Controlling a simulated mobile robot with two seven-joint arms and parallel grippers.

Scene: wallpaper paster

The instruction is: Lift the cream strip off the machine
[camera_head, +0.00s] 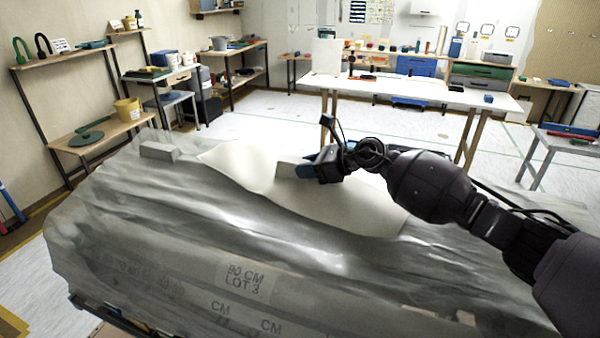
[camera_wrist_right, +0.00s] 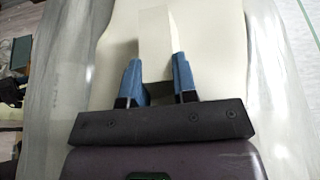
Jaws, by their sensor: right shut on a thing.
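The cream strip (camera_head: 245,165) lies along the top of a machine under a grey translucent sheet (camera_head: 160,215). Its front edge is wavy, and its right part runs on below my right arm. I cannot tell whether the block touches the strip. My left gripper is not in view.
A white worktable (camera_head: 430,90) with tools stands behind the machine. Open floor (camera_head: 260,115) lies between.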

